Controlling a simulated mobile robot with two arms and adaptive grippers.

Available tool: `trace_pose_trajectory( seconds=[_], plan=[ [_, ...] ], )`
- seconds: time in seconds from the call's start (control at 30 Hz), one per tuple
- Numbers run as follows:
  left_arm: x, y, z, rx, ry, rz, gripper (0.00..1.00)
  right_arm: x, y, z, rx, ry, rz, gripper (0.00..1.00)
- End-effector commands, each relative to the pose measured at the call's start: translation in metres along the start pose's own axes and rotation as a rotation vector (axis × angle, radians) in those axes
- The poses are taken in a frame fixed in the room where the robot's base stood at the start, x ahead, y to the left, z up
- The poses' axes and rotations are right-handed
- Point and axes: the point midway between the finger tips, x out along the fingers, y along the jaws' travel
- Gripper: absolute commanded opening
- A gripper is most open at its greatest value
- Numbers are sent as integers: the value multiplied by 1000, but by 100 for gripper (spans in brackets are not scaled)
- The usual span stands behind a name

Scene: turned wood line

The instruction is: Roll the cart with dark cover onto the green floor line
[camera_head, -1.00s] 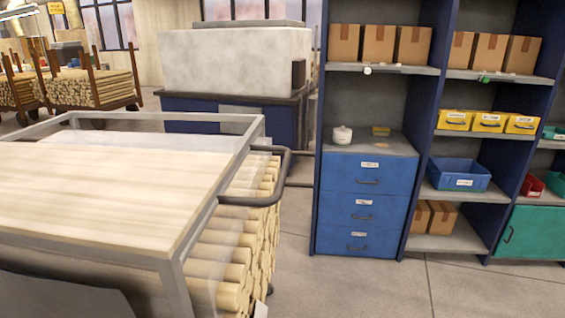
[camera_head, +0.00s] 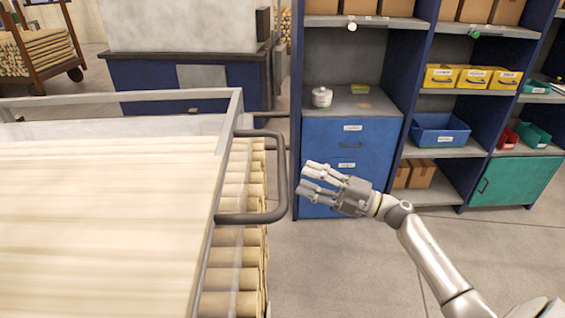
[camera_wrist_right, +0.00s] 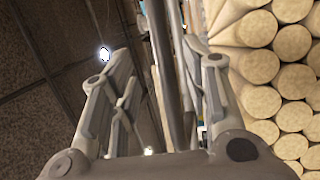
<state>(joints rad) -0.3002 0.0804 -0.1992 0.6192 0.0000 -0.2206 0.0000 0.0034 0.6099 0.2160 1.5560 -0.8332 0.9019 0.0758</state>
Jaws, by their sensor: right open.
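A metal-framed cart (camera_head: 229,120) stands at the left of the head view. It has clear panels, a pale wooden top surface and stacked round wooden rods (camera_head: 237,281). No dark cover shows on it. Its dark bent push handle (camera_head: 282,180) sticks out to the right. My right gripper (camera_head: 315,180) is open, just right of the handle, fingers pointing left towards it. In the right wrist view, the open fingers (camera_wrist_right: 157,55) have a grey bar running between them and rod ends to the right; contact cannot be told. My left gripper and the green floor line are not in view.
A blue shelf unit with drawers (camera_head: 345,135) stands behind the handle. It holds boxes and bins, with a green cabinet (camera_head: 515,182) at right. A blue-based machine (camera_head: 180,100) stands behind the cart. Another rod cart (camera_head: 35,52) is far left.

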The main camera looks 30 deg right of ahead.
Motion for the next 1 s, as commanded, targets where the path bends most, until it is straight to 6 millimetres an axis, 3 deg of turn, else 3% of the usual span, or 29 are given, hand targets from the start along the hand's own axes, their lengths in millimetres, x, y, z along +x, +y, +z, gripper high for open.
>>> trace_pose_trajectory(
  seconds=[0.17,0.33,0.53,0.77,1.0],
  plan=[
    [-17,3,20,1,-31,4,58,37,4,0,3,-2,4,42],
    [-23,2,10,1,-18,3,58,61,3,1,4,-2,3,42],
    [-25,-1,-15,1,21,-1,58,73,0,1,3,-2,1,42],
    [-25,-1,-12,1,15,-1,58,74,-1,1,3,-2,1,42],
    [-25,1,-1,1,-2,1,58,74,0,1,3,-2,1,15]
  ],
)
